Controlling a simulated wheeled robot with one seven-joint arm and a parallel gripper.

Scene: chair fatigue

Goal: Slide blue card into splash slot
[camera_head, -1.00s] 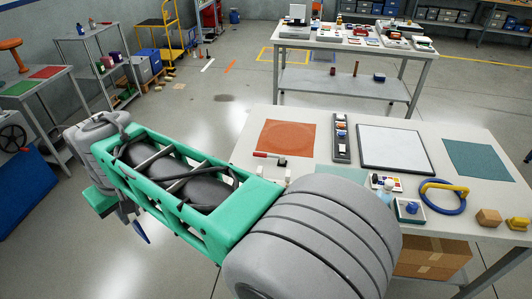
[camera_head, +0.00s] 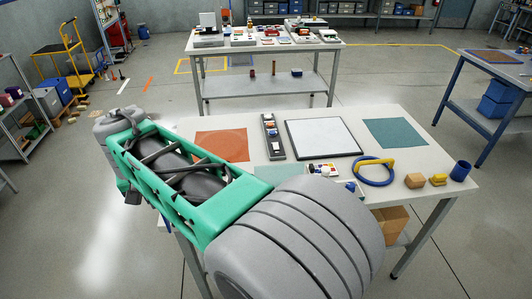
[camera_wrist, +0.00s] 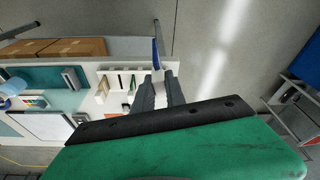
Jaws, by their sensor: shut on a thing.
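My gripper (camera_wrist: 158,80) is shut on the blue card (camera_wrist: 155,53) in the wrist view. The card appears edge-on as a thin blue strip standing out beyond the fingertips, over the edge of the white table. In the head view my arm covers the gripper, and the card cannot be made out with certainty. A small pale part with dark slots (camera_wrist: 127,80) lies on the table beside the fingers in the wrist view. I cannot tell whether it holds the splash slot. The card is apart from it.
The near white table (camera_head: 420,172) bears an orange mat (camera_head: 221,145), a dark tray strip (camera_head: 272,137), a white board (camera_head: 322,138), a teal mat (camera_head: 395,132), a blue ring (camera_head: 374,172) and a blue cup (camera_head: 460,171). A blue-framed table (camera_head: 470,62) stands at right. Open floor lies left.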

